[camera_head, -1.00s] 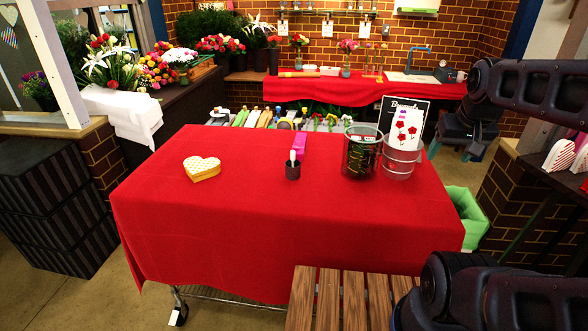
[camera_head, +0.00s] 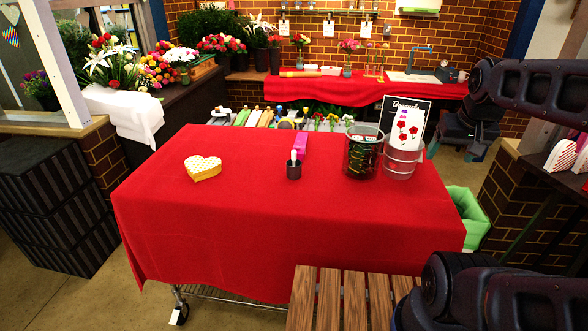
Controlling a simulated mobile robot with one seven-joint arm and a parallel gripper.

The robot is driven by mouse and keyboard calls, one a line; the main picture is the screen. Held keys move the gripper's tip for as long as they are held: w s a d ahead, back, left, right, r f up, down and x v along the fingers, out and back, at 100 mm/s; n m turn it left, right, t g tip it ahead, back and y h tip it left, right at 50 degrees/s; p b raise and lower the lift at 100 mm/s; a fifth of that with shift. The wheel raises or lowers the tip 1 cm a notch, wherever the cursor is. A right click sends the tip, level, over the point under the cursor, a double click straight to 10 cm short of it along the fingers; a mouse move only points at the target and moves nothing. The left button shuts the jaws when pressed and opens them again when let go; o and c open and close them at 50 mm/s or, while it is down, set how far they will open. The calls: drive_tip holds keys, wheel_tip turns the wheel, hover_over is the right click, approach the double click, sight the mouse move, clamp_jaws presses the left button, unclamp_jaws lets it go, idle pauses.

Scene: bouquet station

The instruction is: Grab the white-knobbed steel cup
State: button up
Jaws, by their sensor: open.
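A small dark cup (camera_head: 293,171) stands upright near the middle of the red-covered table, with a white-topped thing rising from it. No cup that is plainly steel with a white knob can be made out. My gripper (camera_head: 456,153) points downward beyond the table's right back edge, to the right of the bucket. Its two dark fingers are apart with nothing seen between them. It is well away from the small cup.
A dark wire-like container (camera_head: 360,158) stands left of the bucket. A yellow heart-shaped box (camera_head: 203,168) lies at the table's left, and a magenta box (camera_head: 300,146) behind the cup. The table's front half is clear. A slatted wooden surface (camera_head: 328,300) is in front.

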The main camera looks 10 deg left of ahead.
drive_tip(key=w+a+r+m+g+y, duration=0.1)
drive_tip(key=w+a+r+m+g, duration=0.1)
drive_tip(key=w+a+m, duration=0.6)
drive_tip(key=m+g+h, duration=0.1)
drive_tip(key=m+g, duration=0.2)
drive_tip(key=m, duration=0.9)
approach(293, 160)
drive_tip(key=shift+w+d+f, duration=0.2)
drive_tip(key=shift+w+f, duration=0.15)
drive_tip(key=shift+f, duration=0.05)
drive_tip(key=shift+a+f, duration=0.2)
drive_tip(key=shift+a, duration=0.05)
drive_tip(key=shift+f, duration=5.35)
drive_tip(key=c, duration=1.1)
